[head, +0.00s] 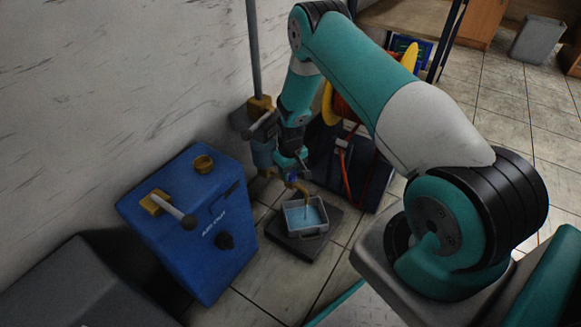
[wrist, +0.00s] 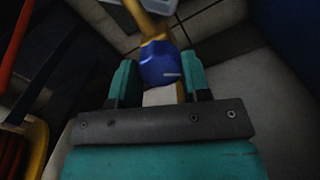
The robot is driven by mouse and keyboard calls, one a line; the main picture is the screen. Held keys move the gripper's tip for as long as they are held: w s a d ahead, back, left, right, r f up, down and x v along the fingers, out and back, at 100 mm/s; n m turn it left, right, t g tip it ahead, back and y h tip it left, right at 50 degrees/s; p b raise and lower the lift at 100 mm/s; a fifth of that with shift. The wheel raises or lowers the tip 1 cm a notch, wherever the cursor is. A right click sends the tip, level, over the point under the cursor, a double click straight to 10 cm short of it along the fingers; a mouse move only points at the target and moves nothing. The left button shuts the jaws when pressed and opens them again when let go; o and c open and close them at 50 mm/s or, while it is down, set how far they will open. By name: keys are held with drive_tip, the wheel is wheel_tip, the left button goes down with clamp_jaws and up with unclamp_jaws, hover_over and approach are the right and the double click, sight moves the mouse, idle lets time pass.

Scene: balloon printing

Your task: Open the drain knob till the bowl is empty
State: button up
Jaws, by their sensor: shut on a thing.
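The blue drain knob (wrist: 160,66), with a white mark on it, sits between the two teal fingers of my gripper (wrist: 154,82) in the wrist view. My gripper is shut on it; in the head view my gripper (head: 290,163) is above a yellow spout (head: 300,188). A thin bluish stream appears to run from the spout into a clear square container (head: 322,229) holding light blue liquid. A grey-blue vessel (head: 262,156), possibly the bowl, hangs beside my gripper on a pole. Its inside is hidden, so its level cannot be told.
The square container stands on a dark plate (head: 290,246) on the tiled floor. A blue machine (head: 195,215) with a lever stands to the left, by the wall. A yellow reel with red hose (head: 328,105) is behind my arm. Open floor lies in front of the plate.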

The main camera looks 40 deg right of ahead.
sight(290, 173)
drive_tip(key=n+p, duration=0.2)
drive_tip(key=n, duration=0.4)
idle(0.6)
drive_tip(key=o, duration=0.9)
wheel_tip(290, 173, up, 17)
drive_tip(key=p, duration=0.6)
drive_tip(key=shift+r, duration=0.2)
